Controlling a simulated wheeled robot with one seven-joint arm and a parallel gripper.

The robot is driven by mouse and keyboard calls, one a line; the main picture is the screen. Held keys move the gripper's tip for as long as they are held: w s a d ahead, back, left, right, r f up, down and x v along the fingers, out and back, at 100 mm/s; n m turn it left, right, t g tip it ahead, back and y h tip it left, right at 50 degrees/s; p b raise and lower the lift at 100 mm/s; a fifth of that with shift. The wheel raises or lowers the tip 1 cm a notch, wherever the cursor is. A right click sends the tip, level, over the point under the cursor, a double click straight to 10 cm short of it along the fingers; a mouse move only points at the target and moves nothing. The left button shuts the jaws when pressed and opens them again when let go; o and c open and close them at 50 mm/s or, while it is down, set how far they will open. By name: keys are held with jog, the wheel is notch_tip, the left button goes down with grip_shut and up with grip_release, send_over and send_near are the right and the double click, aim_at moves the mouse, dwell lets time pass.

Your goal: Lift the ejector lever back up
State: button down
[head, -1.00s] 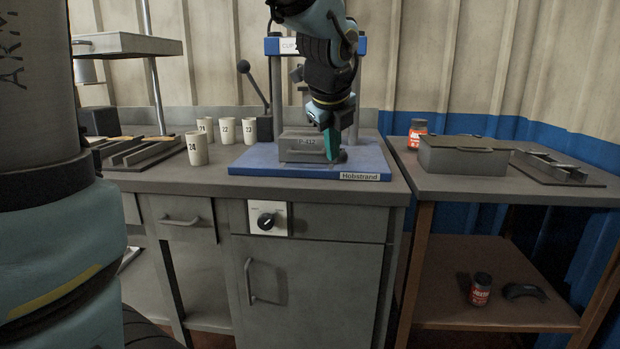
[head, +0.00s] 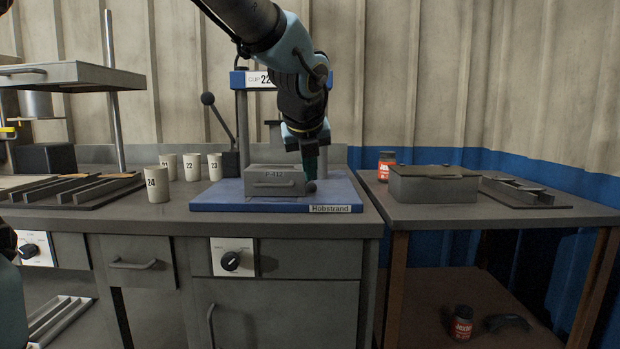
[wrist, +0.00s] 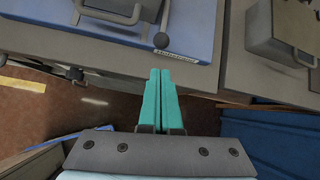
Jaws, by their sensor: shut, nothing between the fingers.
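The blue press base (head: 215,203), labelled Hobstrand, bears a grey block (head: 275,184) marked P-412. A low lever with a dark ball knob (head: 311,187) lies at the block's right side; I take it for the ejector lever. The knob also shows in the wrist view (wrist: 161,40), beyond my fingertips. My gripper (head: 310,172) points down just right of the block, its teal fingers close to the knob in the head view. In the wrist view the fingers (wrist: 160,72) are together, empty, and appear short of the knob. Whether they touch the lever is not clear.
A taller lever with a ball knob (head: 208,99) stands left of the press. Several numbered white cups (head: 157,184) stand left of the base. A side table at right holds a grey lidded box (head: 434,185) and a red-labelled jar (head: 386,163).

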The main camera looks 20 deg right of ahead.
aim_at(311, 187)
jog(key=b+x, duration=0.1)
jog(key=x, duration=0.7)
jog(key=shift+f, duration=0.1)
jog(key=shift+r+p, duration=0.5)
jog(key=shift+p, duration=1)
jog(key=shift+r+g+y+p, duration=0.2)
jog(key=shift+g+y+p, duration=0.15)
jog(key=shift+p, duration=0.8)
